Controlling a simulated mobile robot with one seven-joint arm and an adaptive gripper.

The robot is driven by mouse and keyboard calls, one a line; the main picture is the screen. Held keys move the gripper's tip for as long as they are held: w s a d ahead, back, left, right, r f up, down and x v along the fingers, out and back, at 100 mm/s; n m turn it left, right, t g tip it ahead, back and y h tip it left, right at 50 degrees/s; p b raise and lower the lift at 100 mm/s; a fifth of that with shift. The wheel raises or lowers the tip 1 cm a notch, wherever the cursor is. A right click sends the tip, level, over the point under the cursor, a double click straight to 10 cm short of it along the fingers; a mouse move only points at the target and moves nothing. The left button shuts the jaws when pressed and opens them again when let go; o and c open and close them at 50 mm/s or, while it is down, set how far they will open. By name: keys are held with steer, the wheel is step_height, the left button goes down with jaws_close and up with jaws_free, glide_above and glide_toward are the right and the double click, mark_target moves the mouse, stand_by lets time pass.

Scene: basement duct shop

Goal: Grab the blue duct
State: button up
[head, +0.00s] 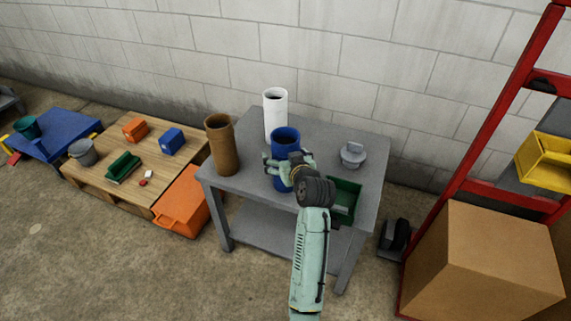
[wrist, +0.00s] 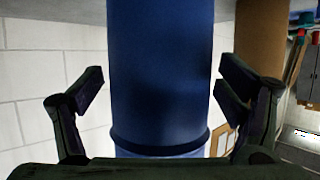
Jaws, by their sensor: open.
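The blue duct (head: 285,138) is an upright open-topped cylinder on the grey table, near its middle. My gripper (head: 277,166) is at the duct's side with its fingers open. In the wrist view the blue duct (wrist: 160,70) fills the middle, between the two spread fingers of my gripper (wrist: 160,86). A gap shows between the left finger and the duct; the right fingertip appears very near the duct's edge, and I cannot tell whether it touches. My arm hides part of the duct's lower side in the head view.
The grey table (head: 245,184) also holds a brown duct (head: 221,148) at left, a white duct (head: 275,118) behind, a grey capped fitting (head: 353,154) and a green bin (head: 345,193) at right. A red rack (head: 487,145) and cardboard box (head: 480,265) stand further right.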

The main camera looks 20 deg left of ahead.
steer(key=shift+c, duration=0.3)
steer(key=c, duration=1.5)
